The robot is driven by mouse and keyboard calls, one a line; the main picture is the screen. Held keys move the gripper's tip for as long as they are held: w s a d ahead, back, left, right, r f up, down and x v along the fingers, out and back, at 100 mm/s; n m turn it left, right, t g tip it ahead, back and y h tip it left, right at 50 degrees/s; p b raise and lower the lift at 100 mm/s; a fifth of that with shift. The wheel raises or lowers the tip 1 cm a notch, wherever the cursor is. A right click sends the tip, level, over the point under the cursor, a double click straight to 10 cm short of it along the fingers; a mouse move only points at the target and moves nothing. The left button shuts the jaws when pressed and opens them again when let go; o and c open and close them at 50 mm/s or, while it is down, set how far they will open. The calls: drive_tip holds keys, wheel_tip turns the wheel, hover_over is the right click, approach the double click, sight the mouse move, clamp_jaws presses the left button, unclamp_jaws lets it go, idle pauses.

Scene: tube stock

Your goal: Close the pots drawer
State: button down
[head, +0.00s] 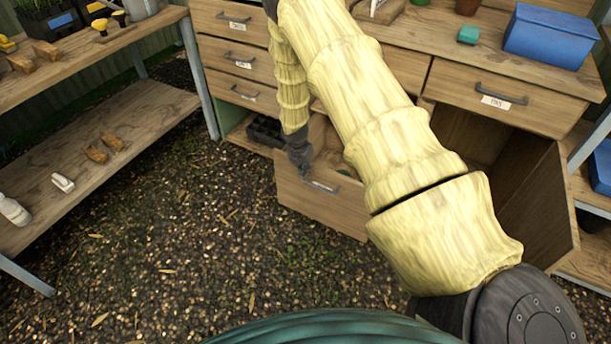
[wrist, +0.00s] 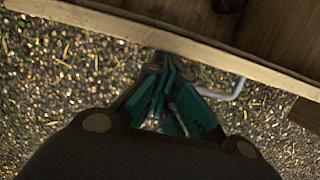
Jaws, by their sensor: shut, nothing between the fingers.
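The drawer that stands pulled out low in the workbench, which I take to be the pots drawer (head: 345,210), shows its wooden front, a grey handle and a pale label too small to read. Its front's top edge (wrist: 200,45) crosses the wrist view, with the handle (wrist: 235,92) just right of my fingers. My gripper (head: 304,171) is at the left part of the drawer front. In the wrist view my gripper (wrist: 172,92) has its teal fingers shut and empty on the outer side of the front. I cannot tell whether they touch it. My arm hides part of the drawer.
A cabinet door (head: 540,205) stands open to the right of the drawer. Closed drawers (head: 235,55) lie at the upper left of the bench. A black tray (head: 265,132) sits on a low shelf. A wooden rack (head: 100,150) stands at left. The gravel floor (head: 200,250) in front is clear.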

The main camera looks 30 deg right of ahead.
drive_tip(key=w+d+b, duration=0.2)
drive_tip(key=w+d, duration=0.4)
drive_tip(key=d, duration=0.6)
drive_tip(key=w+d+b, duration=0.3)
drive_tip(key=w+d, duration=0.3)
drive_tip(key=d, duration=0.6)
drive_tip(key=shift+b, duration=0.3)
drive_tip(key=shift+w+r, duration=0.15)
drive_tip(key=shift+r, duration=0.05)
drive_tip(key=s+a+r+p, duration=0.3)
drive_tip(key=a+r, duration=0.3)
drive_tip(key=r, duration=0.3)
drive_tip(key=shift+p, duration=0.6)
drive_tip(key=shift+s+a, duration=0.1)
